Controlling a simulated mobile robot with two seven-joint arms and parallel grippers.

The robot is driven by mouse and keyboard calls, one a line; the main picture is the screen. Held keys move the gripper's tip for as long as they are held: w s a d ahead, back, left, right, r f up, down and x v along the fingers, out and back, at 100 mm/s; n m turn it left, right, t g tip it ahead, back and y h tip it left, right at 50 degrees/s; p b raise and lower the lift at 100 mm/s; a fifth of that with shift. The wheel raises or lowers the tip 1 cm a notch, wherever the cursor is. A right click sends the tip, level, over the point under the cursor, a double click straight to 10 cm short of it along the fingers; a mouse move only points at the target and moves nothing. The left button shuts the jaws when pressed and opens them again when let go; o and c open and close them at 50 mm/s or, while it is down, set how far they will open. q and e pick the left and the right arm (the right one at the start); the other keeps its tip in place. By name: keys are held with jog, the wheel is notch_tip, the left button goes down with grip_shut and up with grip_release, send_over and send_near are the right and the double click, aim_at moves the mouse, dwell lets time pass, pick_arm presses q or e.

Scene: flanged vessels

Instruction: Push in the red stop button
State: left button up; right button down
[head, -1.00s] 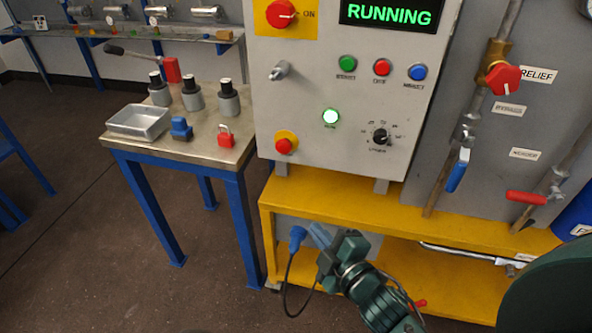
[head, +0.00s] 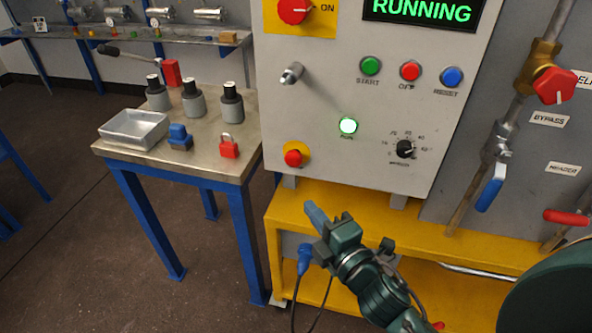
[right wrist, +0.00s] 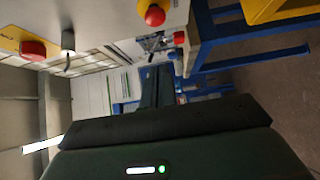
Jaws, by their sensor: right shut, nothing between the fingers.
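The control panel has a red button (head: 410,71) between a green and a blue one in the head view; its small label is hard to read. A red mushroom button (head: 293,158) on a yellow plate sits at the panel's lower left. A red button on yellow (right wrist: 152,13) also shows at the top of the right wrist view. My right gripper (head: 315,214) is shut and empty, in front of the yellow stand, below the mushroom button and apart from the panel. My left gripper is not in view.
A side table (head: 215,160) holds a tray, padlock and grey cylinders. Pipes with valve handles (head: 490,190) stand right of the panel. A blue plug (head: 304,258) with a cable is beside my right gripper.

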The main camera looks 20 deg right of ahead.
jog(key=shift+w+d+p, duration=0.15)
jog(key=shift+w+p, duration=0.1)
jog(key=shift+w, duration=2.85)
jog(key=shift+w+d+p, duration=0.15)
jog(key=shift+w+p, duration=0.1)
jog(key=shift+w, duration=2.85)
